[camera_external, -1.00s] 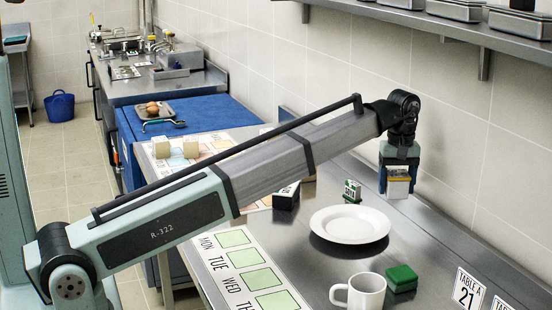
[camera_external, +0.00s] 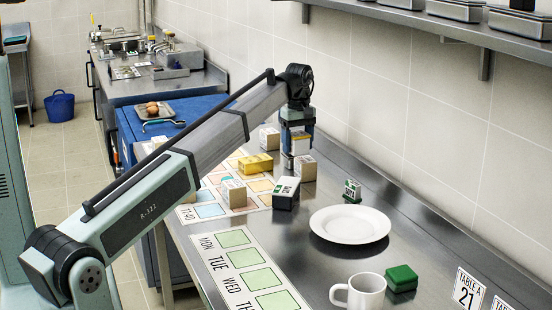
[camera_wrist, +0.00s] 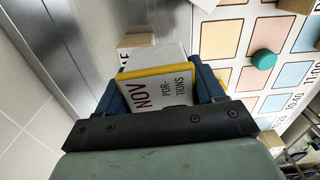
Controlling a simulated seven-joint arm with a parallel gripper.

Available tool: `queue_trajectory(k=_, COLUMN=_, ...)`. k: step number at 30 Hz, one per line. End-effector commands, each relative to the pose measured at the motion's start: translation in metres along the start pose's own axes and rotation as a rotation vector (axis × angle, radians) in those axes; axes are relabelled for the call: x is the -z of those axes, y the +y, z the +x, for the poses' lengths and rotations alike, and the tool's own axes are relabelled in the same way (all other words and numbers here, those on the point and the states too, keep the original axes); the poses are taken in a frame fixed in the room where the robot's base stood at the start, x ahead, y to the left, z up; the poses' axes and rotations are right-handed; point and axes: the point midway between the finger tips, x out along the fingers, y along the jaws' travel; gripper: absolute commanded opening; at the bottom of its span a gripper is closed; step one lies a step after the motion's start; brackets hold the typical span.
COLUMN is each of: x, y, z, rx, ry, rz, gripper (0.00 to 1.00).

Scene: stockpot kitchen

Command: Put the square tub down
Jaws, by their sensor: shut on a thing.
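The square tub (camera_wrist: 160,88) has a yellow-edged lid marked "NOV PORTIONS". My gripper (camera_external: 297,153) is shut on it, with blue fingers at its two sides in the wrist view. In the outside view the tub (camera_external: 299,145) is partly hidden between the fingers. It is over the far part of the counter, close to a pale box (camera_external: 305,168); I cannot tell whether they touch. A sheet with coloured squares (camera_external: 209,211) lies on the counter to the left; it also shows in the wrist view (camera_wrist: 222,38).
A gold box (camera_external: 256,164), a pale cube (camera_external: 233,193), a black box (camera_external: 286,193) and another pale box (camera_external: 269,138) stand close by. A white plate (camera_external: 349,224), a mug (camera_external: 360,292) and a green box (camera_external: 401,278) are nearer. The wall is on the right.

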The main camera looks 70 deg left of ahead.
Motion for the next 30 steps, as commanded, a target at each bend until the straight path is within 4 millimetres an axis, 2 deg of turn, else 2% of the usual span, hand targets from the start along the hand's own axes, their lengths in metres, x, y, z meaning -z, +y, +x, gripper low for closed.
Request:
queue_trajectory(k=1, x=0.021, y=-0.008, z=0.0, rx=0.0, ry=-0.001, rz=-0.027, gripper=0.33)
queue_trajectory(k=3, x=0.047, y=-0.019, z=0.0, rx=0.001, ry=-0.001, rz=-0.06, gripper=0.33)
queue_trajectory(k=15, x=0.187, y=-0.093, z=-0.001, rx=0.002, ry=-0.005, rz=-0.234, gripper=0.33)
queue_trajectory(k=18, x=0.215, y=-0.11, z=-0.001, rx=0.002, ry=-0.006, rz=-0.262, gripper=0.33)
queue_trajectory(k=25, x=0.265, y=-0.138, z=-0.002, rx=0.001, ry=-0.007, rz=-0.29, gripper=0.33)
queue_trajectory(k=27, x=0.28, y=-0.143, z=-0.003, rx=0.001, ry=-0.007, rz=-0.284, gripper=0.33)
queue_trajectory(k=30, x=0.294, y=-0.131, z=-0.005, rx=-0.002, ry=-0.005, rz=-0.222, gripper=0.33)
